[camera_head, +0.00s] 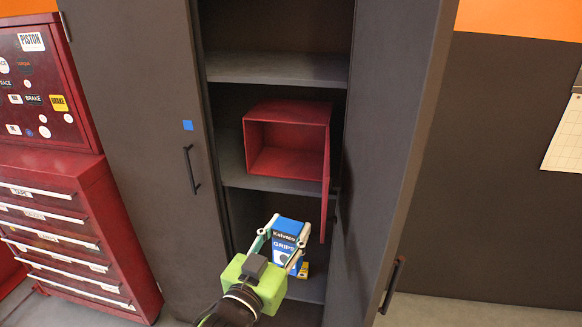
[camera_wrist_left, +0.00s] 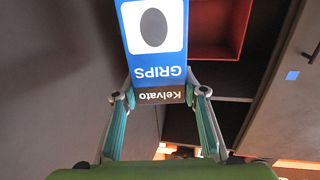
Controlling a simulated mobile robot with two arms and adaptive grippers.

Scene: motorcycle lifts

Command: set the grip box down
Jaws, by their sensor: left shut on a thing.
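The grip box (camera_head: 287,240) is blue and white with a dark band reading Kelvato and the word GRIPS. My left gripper (camera_head: 276,243) is shut on it, with one finger on each side, in front of the open cabinet. In the left wrist view the box (camera_wrist_left: 156,45) shows upside down between the fingertips of the left gripper (camera_wrist_left: 160,97). The box appears upright in the head view, in front of the lower shelf space; whether it touches a shelf cannot be told. My right gripper is not in view.
A red open-fronted bin (camera_head: 287,163) with its door hanging open stands on the middle cabinet shelf (camera_head: 235,172). A small yellow and blue item (camera_head: 303,270) shows behind the gripper, low in the cabinet. The upper shelf (camera_head: 280,68) is bare. Cabinet doors (camera_head: 395,150) stand open. A red tool chest (camera_head: 70,225) is at left.

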